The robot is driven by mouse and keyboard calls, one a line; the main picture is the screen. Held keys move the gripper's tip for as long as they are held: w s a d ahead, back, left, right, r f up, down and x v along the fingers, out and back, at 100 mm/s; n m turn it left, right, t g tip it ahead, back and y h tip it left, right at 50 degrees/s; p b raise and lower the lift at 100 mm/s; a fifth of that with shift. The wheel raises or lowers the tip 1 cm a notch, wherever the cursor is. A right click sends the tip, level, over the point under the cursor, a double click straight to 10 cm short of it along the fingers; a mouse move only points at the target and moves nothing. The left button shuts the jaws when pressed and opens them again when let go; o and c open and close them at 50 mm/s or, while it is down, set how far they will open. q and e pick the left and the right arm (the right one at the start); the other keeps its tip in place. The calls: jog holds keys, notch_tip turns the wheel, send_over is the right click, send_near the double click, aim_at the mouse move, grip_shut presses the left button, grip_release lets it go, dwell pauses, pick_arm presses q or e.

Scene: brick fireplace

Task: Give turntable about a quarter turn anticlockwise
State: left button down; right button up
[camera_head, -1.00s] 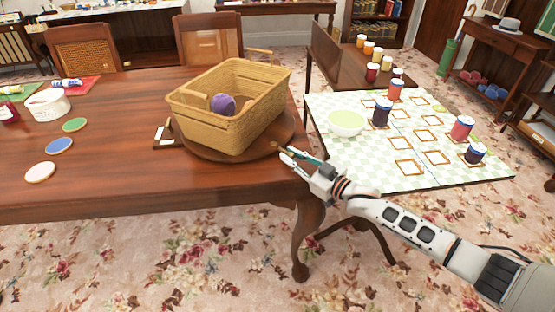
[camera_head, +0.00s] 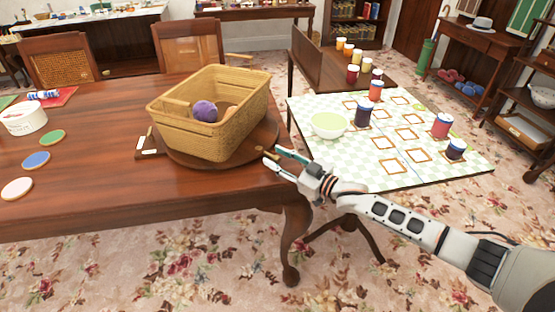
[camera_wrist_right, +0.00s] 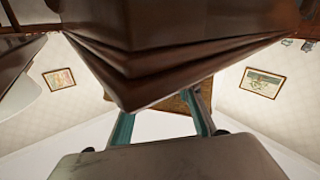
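The turntable (camera_head: 262,144) is a round dark wooden disc on the right end of the long table. A yellow wicker basket (camera_head: 215,138) stands on it and hides most of its top. A purple ball (camera_head: 205,111) lies in the basket. My right gripper (camera_head: 273,157) is at the turntable's near right edge, its two fingers apart. In the right wrist view its teal-lined fingers (camera_wrist_right: 162,118) are also apart, with brown wood seen between and above them. I cannot tell whether they touch the turntable. My left gripper is in neither current view.
A small wooden board (camera_head: 148,147) with pale marks lies left of the turntable. Coloured discs and a white tub (camera_head: 24,121) lie farther left. The table's front middle is clear.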

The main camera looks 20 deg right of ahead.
notch_tip(320, 180, up, 10)
jog(key=shift+f, duration=0.25)
